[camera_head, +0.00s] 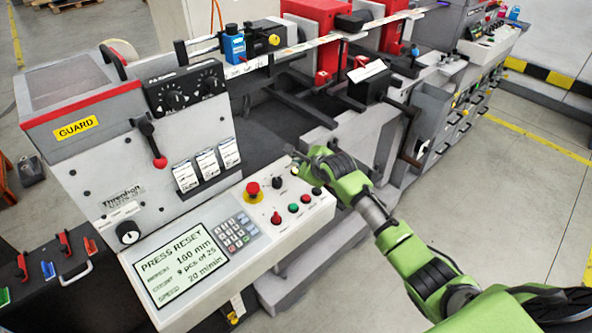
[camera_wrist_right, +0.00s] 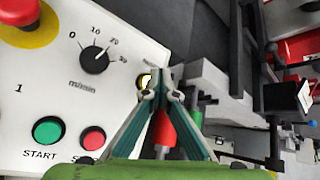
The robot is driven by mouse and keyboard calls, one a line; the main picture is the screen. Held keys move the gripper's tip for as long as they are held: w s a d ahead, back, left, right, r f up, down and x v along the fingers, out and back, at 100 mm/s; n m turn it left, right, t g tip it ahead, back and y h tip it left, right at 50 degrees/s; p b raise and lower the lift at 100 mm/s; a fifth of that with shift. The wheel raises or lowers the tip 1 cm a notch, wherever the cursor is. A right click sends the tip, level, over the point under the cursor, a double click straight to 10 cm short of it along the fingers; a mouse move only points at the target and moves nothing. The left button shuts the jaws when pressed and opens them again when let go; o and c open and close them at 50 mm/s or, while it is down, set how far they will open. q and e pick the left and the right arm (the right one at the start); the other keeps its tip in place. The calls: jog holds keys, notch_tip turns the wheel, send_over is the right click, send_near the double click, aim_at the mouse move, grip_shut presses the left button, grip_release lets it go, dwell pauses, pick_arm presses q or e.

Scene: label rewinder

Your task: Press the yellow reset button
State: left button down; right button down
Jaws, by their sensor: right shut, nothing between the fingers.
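The yellow reset button (camera_wrist_right: 145,81) shows in the right wrist view as a small lit yellow patch on the white control panel, partly covered by my right gripper (camera_wrist_right: 163,76). The fingertips are shut, empty and right beside the button in that view. I cannot tell whether they touch it. The display (camera_head: 182,267) reads PRESS RESET. My left gripper is not in view.
Near the fingers are a black speed knob (camera_wrist_right: 95,60), a green START button (camera_wrist_right: 47,131) and a red button (camera_wrist_right: 92,138). A red emergency stop (camera_head: 252,188) sits on a yellow base. A keypad (camera_head: 233,232) is beside the display. Machine rollers and bars lie behind the panel.

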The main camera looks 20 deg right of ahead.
jog(key=shift+f, duration=0.15)
dwell(0.6)
jog(key=shift+f, duration=0.3)
jog(key=shift+f, duration=0.55)
dwell(0.8)
jog(key=shift+r, duration=0.1)
jog(key=shift+r+p, duration=0.85)
jog(key=shift+p, duration=0.25)
jog(key=r+p, duration=0.1)
jog(key=p, duration=0.1)
jog(key=r+p, duration=0.1)
jog(key=r, duration=0.1)
jog(key=shift+s+d+r+p, duration=0.1)
jog(key=shift+s+p, duration=0.1)
jog(key=shift+p, duration=0.15)
jog(key=shift+s+r+p, duration=0.2)
jog(key=shift+r+p, duration=0.4)
jog(key=shift+r, duration=0.25)
